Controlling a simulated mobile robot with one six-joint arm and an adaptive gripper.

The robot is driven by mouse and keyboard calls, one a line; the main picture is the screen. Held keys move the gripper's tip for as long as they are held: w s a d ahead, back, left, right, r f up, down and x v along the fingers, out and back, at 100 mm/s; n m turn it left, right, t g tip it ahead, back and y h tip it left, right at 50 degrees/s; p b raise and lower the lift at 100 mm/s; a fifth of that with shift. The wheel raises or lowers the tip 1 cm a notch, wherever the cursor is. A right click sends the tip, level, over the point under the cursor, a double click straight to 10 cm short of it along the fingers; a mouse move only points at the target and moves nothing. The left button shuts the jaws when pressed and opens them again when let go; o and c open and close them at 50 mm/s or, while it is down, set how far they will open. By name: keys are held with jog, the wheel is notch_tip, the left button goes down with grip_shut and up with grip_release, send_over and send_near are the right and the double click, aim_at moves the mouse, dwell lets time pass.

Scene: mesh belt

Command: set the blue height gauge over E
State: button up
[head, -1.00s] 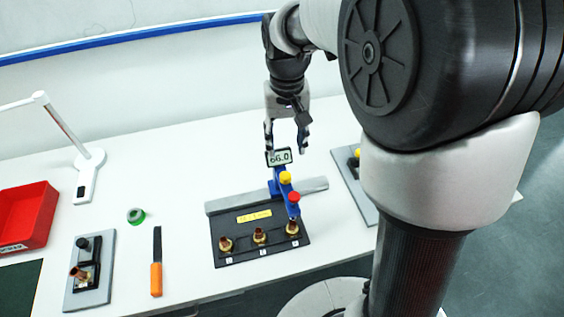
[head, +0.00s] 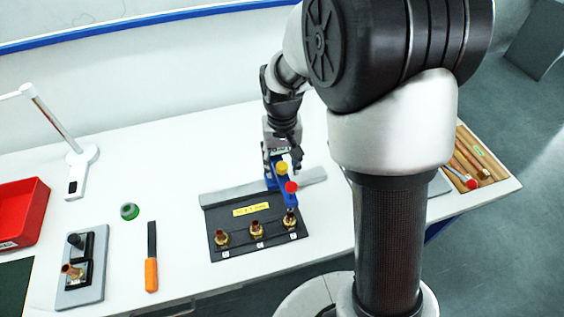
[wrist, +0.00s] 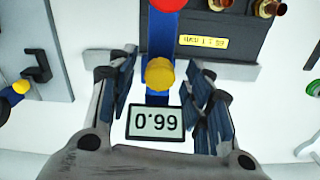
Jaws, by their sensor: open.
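The blue height gauge (head: 270,182) stands upright on the grey bar at the back of a black plate, at its right end. My gripper (head: 282,158) is open, pointing down at the gauge. In the wrist view my open fingers (wrist: 163,88) straddle the gauge's post, with gaps on both sides. The plate's small letter tags are too small to read.
The black plate (head: 228,232) carries other brass fittings (head: 256,228) to the left. Left of it lie an orange-handled tool (head: 151,272), a green ring (head: 129,211), a grey fixture (head: 85,290), a lamp (head: 77,172) and a red bin (head: 18,212). A wooden tray (head: 485,160) sits right.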

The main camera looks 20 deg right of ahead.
jog(key=shift+c, duration=0.5)
grip_shut()
